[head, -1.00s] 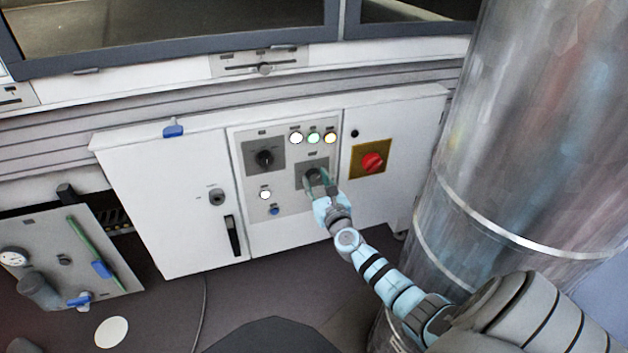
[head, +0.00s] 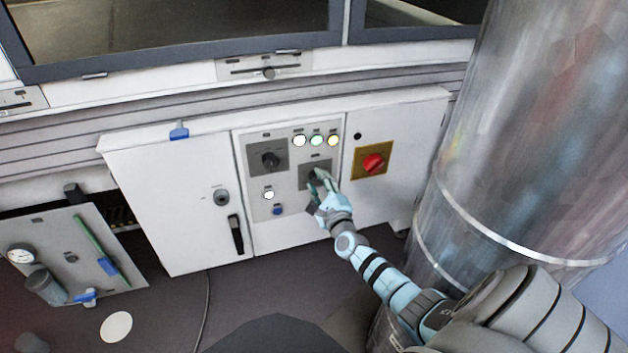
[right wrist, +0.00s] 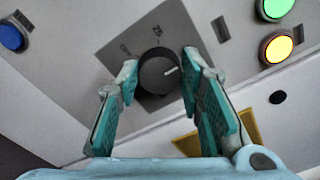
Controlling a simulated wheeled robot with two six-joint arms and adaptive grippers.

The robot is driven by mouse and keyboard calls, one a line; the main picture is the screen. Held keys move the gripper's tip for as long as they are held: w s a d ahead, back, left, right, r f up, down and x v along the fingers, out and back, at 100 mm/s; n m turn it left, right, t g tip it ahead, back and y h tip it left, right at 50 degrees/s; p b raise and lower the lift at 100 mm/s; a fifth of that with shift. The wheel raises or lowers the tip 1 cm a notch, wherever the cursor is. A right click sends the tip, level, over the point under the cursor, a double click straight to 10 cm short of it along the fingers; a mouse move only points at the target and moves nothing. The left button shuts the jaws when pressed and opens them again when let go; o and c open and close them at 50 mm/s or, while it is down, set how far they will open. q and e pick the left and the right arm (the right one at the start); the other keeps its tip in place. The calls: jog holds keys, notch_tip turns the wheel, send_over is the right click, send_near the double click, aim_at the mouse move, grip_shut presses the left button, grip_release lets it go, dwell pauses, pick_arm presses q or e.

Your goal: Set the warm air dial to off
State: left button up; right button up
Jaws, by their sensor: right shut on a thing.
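A round black dial (right wrist: 155,74) sits on a dark grey plate (head: 313,165) on the white cabinet's control panel. Its white pointer mark points to the right and slightly up in the right wrist view. Printed marks beside it are too small to read surely. My right gripper (head: 319,180) is shut on this dial; in the right wrist view its teal-padded fingers (right wrist: 160,70) stand on either side of the knob. In the head view the gripper mostly hides the dial. My left gripper is not in view.
Another black dial (head: 270,160) is on the plate to the upper left. Lamps (head: 317,140) sit just above the held dial. A red knob on a yellow plate (head: 373,163) is to the right. A large metal duct (head: 520,150) stands close on the right.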

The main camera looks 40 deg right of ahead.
jog(key=n+p, duration=0.2)
jog(key=n, duration=0.6)
jog(key=n+p, duration=0.2)
jog(key=n, duration=0.5)
jog(key=r+n+p, duration=0.1)
jog(key=n+p, duration=0.1)
jog(key=n, duration=0.6)
jog(key=shift+n, duration=0.3)
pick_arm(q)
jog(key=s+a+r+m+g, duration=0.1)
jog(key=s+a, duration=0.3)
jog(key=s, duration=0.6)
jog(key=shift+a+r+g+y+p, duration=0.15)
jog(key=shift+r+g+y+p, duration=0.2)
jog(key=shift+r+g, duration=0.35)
pick_arm(e)
jog(key=shift+f+n, duration=0.1)
jog(key=shift+n, duration=0.4)
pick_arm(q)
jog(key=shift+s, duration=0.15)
pick_arm(e)
jog(key=shift+f, duration=0.1)
jog(key=o, duration=0.9)
jog(key=shift+o, duration=1.3)
jog(key=shift+a, duration=0.1)
jog(key=shift+s, duration=0.1)
jog(key=shift+s, duration=0.1)
